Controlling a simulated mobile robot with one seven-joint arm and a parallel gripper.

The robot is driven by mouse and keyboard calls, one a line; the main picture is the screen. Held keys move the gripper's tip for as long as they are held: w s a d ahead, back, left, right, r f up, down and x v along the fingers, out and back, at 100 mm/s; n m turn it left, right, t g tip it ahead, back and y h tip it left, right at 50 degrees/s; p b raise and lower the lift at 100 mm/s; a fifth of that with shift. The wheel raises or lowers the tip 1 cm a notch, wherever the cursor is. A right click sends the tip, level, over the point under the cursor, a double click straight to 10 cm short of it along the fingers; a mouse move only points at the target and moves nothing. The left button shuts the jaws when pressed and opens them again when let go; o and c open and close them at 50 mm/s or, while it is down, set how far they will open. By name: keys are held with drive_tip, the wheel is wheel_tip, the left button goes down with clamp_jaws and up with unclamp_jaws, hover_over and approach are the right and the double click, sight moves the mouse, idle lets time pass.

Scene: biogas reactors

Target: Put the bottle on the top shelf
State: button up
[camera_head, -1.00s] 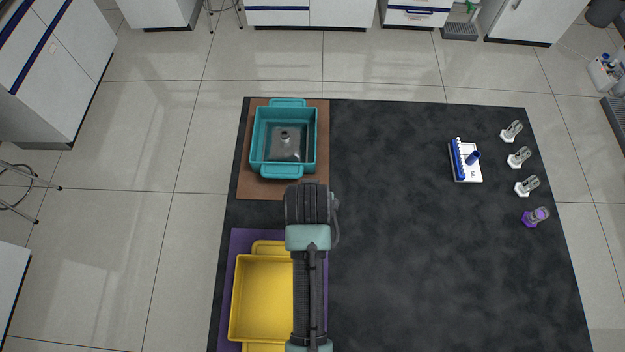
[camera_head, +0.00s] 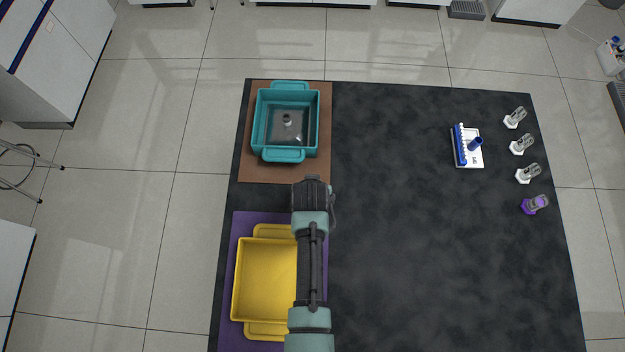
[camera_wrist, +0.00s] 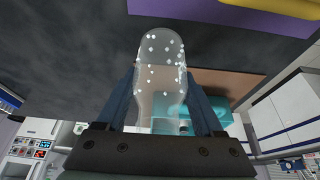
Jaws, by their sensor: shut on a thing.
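A clear, see-through bottle (camera_wrist: 160,72) with small white dots on its rounded end is between the two dark blue fingers of my gripper (camera_wrist: 163,85) in the wrist view. The fingers press on its sides, and its lower part is partly hidden by the gripper body. In the head view my arm reaches over the black table, its end just below the teal tray; the fingers and the held bottle are hidden there. I cannot make out a top shelf in either view.
A teal tray (camera_head: 257,125) holding a clear object stands on a brown mat (camera_head: 250,174). A yellow tray (camera_head: 265,280) sits on a purple mat (camera_head: 235,228), partly under my arm. A white rack (camera_head: 476,157) and several small stands are at right. The table's middle (camera_head: 390,240) is clear.

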drive_tip(key=shift+f, duration=0.15)
drive_tip(key=shift+f, duration=0.15)
drive_tip(key=o, duration=1.5)
